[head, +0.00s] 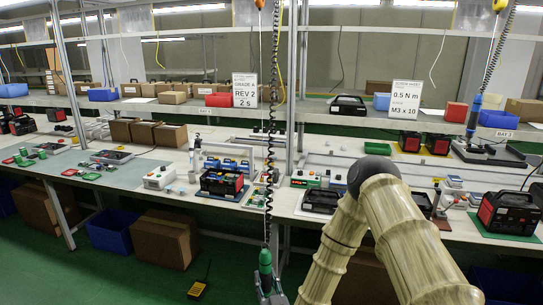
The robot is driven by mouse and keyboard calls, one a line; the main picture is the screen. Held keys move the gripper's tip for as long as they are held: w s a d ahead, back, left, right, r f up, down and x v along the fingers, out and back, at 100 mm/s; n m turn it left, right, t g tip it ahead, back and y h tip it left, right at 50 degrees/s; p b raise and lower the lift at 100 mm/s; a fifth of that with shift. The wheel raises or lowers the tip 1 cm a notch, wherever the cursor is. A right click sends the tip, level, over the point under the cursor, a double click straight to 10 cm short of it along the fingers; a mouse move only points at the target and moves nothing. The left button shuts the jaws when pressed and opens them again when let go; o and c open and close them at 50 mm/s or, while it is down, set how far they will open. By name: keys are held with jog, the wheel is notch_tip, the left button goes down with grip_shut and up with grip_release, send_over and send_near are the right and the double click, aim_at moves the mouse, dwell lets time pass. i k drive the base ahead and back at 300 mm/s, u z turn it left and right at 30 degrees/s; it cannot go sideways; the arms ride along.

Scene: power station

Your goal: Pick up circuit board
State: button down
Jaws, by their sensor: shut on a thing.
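Several small green pieces that look like circuit boards (25,161) lie on the grey-green mat at the left of the bench, some beside small red parts. They are too small to tell apart. My arm rises from the lower right, bends at a dark joint in front of the bench and runs down out of the bottom edge.
A long white bench (262,205) carries black-and-red devices (221,183) and open cartons (170,135). A green tool (265,262) hangs on a coiled cord in front of it. Cartons (160,240) and a blue bin (110,232) stand underneath. Green floor is open at lower left.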

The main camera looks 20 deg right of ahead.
aim_at(229, 178)
jog(key=z, duration=0.85)
jog(key=i, duration=0.95)
